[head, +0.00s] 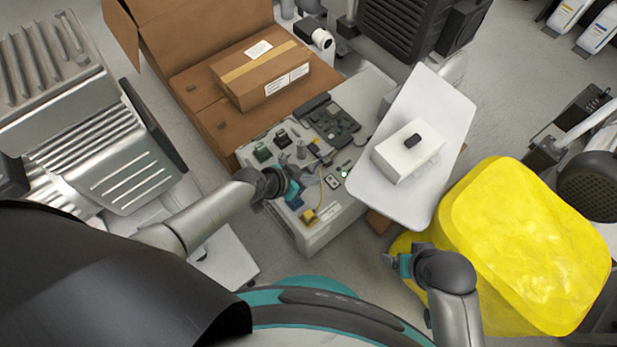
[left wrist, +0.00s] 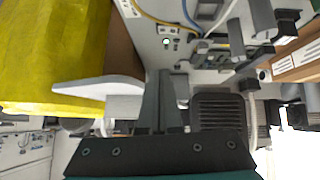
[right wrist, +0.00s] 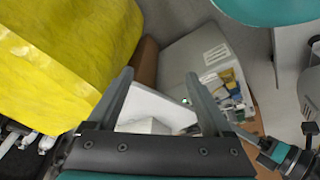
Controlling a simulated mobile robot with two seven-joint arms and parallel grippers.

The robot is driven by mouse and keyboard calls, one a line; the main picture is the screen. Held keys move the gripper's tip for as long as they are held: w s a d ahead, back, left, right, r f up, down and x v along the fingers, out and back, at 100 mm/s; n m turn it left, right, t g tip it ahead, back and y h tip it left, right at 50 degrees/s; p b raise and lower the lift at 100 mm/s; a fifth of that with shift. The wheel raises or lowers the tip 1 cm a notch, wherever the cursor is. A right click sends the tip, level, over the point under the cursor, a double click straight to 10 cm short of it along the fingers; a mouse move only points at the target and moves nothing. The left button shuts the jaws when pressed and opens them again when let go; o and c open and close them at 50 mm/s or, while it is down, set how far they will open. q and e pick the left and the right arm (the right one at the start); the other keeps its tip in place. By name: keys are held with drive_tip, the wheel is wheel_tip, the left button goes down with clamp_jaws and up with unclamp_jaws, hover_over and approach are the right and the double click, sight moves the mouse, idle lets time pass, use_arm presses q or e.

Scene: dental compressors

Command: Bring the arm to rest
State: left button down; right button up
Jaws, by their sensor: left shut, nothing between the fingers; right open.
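My left gripper (head: 294,194) is over the front part of the grey compressor unit (head: 318,237) in the head view. Its fingers are together and empty, and they show in the left wrist view (left wrist: 162,88). My right gripper (head: 390,261) is beside the yellow bag-lined bin, in front of the white tray. Its two fingers stand apart in the right wrist view (right wrist: 160,85), with nothing held between them.
A white tray (head: 452,125) carries a white box (head: 407,152) with a black knob. The yellow bin (head: 525,245) stands close to my right arm. An open cardboard box (head: 190,100) holding a smaller carton (head: 262,75) lies behind the compressor unit.

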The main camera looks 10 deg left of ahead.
use_arm(q)
drive_tip(key=shift+s, duration=0.1)
idle(0.5)
drive_tip(key=s+a+f+n+g+y+p, duration=0.2)
drive_tip(key=s+a+f+n+y+p, duration=0.3)
drive_tip(key=s+a, duration=0.6)
drive_tip(key=s+a+f+g+p, duration=0.1)
drive_tip(key=s+a+p, duration=0.1)
drive_tip(key=s, duration=0.6)
drive_tip(key=s+a+f+g+y+p, duration=0.1)
drive_tip(key=s+p, duration=0.2)
drive_tip(key=s, duration=0.6)
drive_tip(key=shift+s+a+f+y, duration=0.2)
drive_tip(key=shift+s+a+y, duration=0.05)
drive_tip(key=shift+a+y, duration=0.1)
use_arm(e)
drive_tip(key=s+d+f+g, duration=0.1)
drive_tip(key=s+d+f, duration=0.6)
drive_tip(key=s+f, duration=0.5)
drive_tip(key=shift+s+d+f+h, duration=0.25)
drive_tip(key=shift+s+d+h, duration=0.15)
drive_tip(key=shift+s, duration=0.15)
